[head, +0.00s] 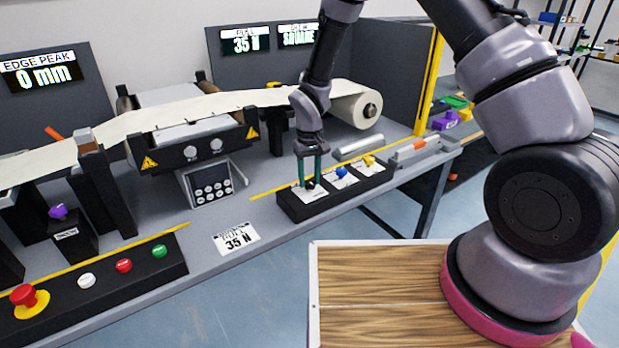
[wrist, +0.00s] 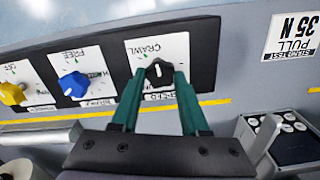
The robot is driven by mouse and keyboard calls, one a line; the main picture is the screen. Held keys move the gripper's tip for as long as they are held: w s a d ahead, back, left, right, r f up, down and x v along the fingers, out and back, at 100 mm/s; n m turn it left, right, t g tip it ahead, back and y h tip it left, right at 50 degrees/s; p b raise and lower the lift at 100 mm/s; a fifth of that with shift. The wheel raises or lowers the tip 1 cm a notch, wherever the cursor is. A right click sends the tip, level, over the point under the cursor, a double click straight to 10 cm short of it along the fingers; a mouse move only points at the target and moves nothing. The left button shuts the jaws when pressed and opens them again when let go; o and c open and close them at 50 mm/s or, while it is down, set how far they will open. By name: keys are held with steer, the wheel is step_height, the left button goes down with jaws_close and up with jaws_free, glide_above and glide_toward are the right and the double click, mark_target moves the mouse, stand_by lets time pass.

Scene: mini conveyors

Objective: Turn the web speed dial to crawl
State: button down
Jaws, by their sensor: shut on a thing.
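The web speed dial is a small black knob (wrist: 158,73) on a white plate (wrist: 178,48) lettered CRAWL and SPEED, which looks upside down in the wrist view. My gripper (wrist: 159,76) has its two teal fingers shut on the knob, one on each side. In the head view my gripper (head: 309,184) points straight down at the left end of the black control box (head: 290,207), and the knob is mostly hidden between the fingers. A small pale mark shows on the knob, but I cannot tell exactly where it points.
A blue knob (head: 341,172) and a yellow knob (head: 369,160) sit on the same box, to the right in the head view. A 35 N card (head: 236,238) lies to the left. A paper roll (head: 357,110) and a keypad (head: 211,190) stand behind.

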mark_target(309, 182)
steer(key=n, duration=0.3)
steer(key=shift+n, duration=2.3)
steer(key=shift+c, duration=2)
jaws_free()
step_height(309, 182, up, 11)
steer(key=shift+f, duration=0.1)
